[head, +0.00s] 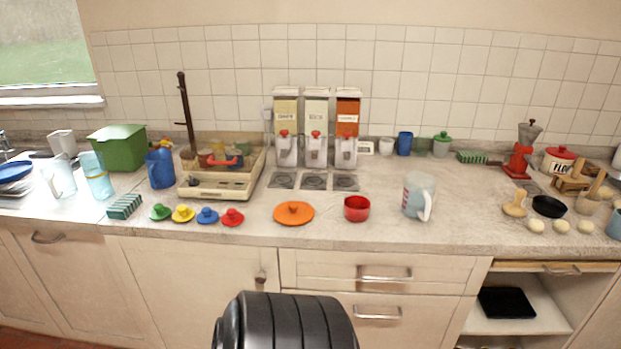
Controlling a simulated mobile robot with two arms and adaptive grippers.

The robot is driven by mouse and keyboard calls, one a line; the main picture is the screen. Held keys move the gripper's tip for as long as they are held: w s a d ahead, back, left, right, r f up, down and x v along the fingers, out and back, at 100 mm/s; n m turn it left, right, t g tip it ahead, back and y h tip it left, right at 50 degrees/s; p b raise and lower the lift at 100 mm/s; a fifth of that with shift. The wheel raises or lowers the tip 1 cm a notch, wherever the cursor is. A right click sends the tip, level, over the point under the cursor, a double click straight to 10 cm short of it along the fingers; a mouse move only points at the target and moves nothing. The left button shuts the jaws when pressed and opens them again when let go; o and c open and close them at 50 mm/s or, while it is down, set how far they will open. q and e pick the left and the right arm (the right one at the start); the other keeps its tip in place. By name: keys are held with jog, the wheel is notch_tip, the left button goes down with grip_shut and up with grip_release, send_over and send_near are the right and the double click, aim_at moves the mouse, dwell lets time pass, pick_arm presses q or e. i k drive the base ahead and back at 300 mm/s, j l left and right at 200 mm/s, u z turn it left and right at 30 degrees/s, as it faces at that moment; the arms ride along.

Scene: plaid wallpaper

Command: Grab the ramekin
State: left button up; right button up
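A small round red dish (357,208), which looks like the ramekin, stands upright near the front edge of the counter, just right of centre in the head view. Its open top faces up, and nothing touches it. An orange lid (294,213) with a knob lies to its left with a gap between them. Neither of my grippers shows in the head view. A black ribbed part of my own body fills the bottom centre, below the counter edge.
A measuring jug (419,195) stands right of the dish. Several small coloured lids, including a red one (231,218), lie left of the orange lid. Dispensers (316,130) stand at the back wall. Bare counter (465,215) lies right of the jug; closed drawers (380,272) are below.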

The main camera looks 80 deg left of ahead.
aim_at(356, 208)
jog(key=u, duration=2.25)
jog(key=i+l+u, duration=0.15)
jog(key=l+u, duration=0.15)
jog(key=u, duration=0.15)
jog(key=i+l+u, duration=0.15)
jog(key=l+u, duration=0.25)
jog(key=j, duration=0.1)
